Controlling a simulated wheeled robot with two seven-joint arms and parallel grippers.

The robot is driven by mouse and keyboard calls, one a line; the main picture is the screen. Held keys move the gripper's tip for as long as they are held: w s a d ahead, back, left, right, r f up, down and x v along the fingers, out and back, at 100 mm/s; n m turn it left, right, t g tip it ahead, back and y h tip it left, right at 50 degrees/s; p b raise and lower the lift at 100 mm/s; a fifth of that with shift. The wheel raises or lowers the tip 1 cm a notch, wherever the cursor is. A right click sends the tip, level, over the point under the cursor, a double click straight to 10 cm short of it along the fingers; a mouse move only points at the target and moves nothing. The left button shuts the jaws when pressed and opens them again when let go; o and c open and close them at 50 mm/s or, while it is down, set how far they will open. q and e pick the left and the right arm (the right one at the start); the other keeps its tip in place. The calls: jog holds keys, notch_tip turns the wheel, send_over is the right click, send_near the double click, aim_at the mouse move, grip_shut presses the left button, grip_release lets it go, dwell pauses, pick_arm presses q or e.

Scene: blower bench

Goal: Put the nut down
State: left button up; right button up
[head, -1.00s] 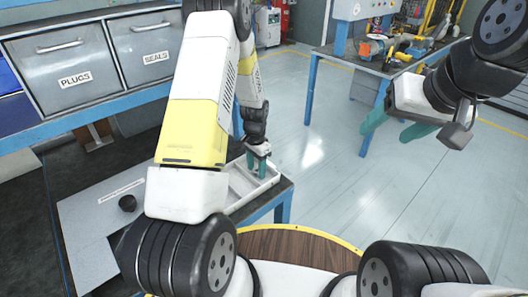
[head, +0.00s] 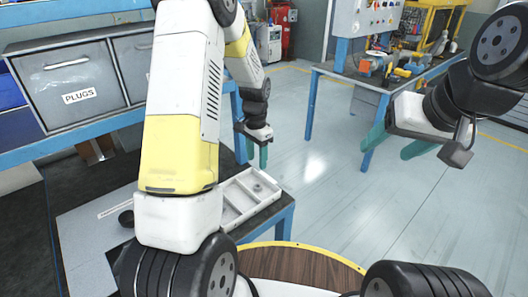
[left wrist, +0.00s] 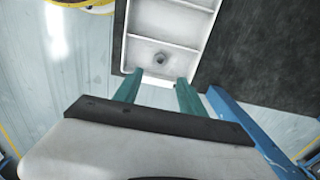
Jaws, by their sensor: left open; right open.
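The nut (left wrist: 160,57) lies in the end compartment of a white divided tray (left wrist: 165,42). In the head view the nut (head: 258,187) is a small grey spot in the tray (head: 252,211) near its right end. My left gripper (head: 256,157) is open and empty, with its green fingers pointing down just past the tray's far edge. In the left wrist view its fingertips (left wrist: 157,78) stand apart on the near side of the nut, not touching it. My right gripper (head: 396,146) is open and empty over the floor at the right.
The tray stands on a dark blue-legged bench (head: 285,228) corner. Grey drawers (head: 67,82), one labelled PLUGS, stand behind on the left. A workbench (head: 350,72) with tools is at the back right. Open floor lies between.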

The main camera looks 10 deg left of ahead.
pick_arm(q)
jog(key=s+r+n+t, duration=0.15)
jog(key=s+r, duration=0.25)
jog(key=r, duration=0.7)
jog(key=s+d+r+n+t+h, duration=0.1)
jog(key=s+r+n+t, duration=0.1)
jog(key=s+r, duration=0.5)
jog(key=s+d+r+n+t+h, duration=0.1)
jog(key=s+r+n+t, duration=0.1)
jog(key=s+r, duration=0.5)
jog(key=s+n, duration=0.1)
jog(key=s, duration=0.5)
jog(key=shift+s+r+t, duration=0.15)
jog(key=shift+r+t, duration=0.05)
jog(key=shift+t, duration=0.15)
jog(key=shift+d+n, duration=0.1)
jog(key=shift+n, duration=0.15)
